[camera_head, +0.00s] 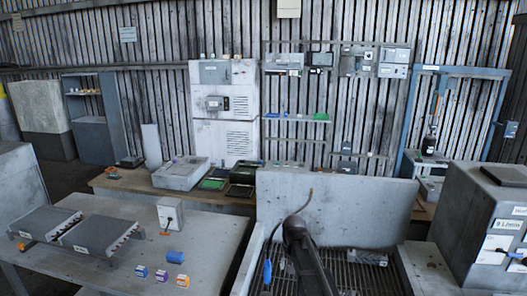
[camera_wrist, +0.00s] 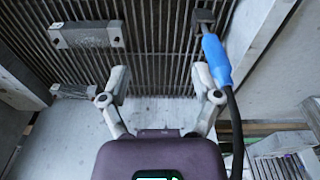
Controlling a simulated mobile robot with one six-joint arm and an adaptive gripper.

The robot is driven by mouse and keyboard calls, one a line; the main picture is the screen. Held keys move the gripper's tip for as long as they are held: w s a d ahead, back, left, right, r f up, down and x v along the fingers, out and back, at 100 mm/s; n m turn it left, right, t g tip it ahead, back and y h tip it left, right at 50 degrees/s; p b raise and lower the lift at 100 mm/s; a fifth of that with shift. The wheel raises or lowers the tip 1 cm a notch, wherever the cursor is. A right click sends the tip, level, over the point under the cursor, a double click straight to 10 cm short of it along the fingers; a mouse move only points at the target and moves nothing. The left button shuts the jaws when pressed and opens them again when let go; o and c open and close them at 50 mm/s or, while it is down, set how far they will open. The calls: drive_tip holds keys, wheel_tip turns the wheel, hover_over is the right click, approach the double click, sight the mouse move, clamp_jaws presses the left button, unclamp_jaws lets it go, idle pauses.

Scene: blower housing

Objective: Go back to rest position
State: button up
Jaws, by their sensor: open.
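My gripper (camera_wrist: 160,76) is in the wrist view with its two fingers spread apart and nothing between them. It is over a dark slatted grate (camera_wrist: 165,60). In the head view my dark arm reaches over the same grate (camera_head: 370,280), and I cannot make out the fingers there.
A blue-handled tool (camera_wrist: 215,60) with a black cable lies at the grate's edge, close to one finger in the picture. A grey block (camera_wrist: 88,36) lies on the grate. A grey panel (camera_head: 335,205) stands behind it. A table (camera_head: 110,262) is left, a labelled cabinet (camera_head: 485,225) right.

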drive_tip(key=s+d+f+b, duration=0.2)
drive_tip(key=s+d+f, duration=0.1)
drive_tip(key=s, duration=0.6)
drive_tip(key=s+d+f+n+g+b, duration=0.1)
drive_tip(key=s+d+f+b, duration=0.2)
drive_tip(key=s, duration=0.7)
drive_tip(key=shift+s+d+f+n, duration=0.2)
drive_tip(key=shift+s+d+n, duration=0.1)
drive_tip(key=shift+d, duration=0.15)
drive_tip(key=c, duration=0.3)
drive_tip(key=shift+c, duration=0.2)
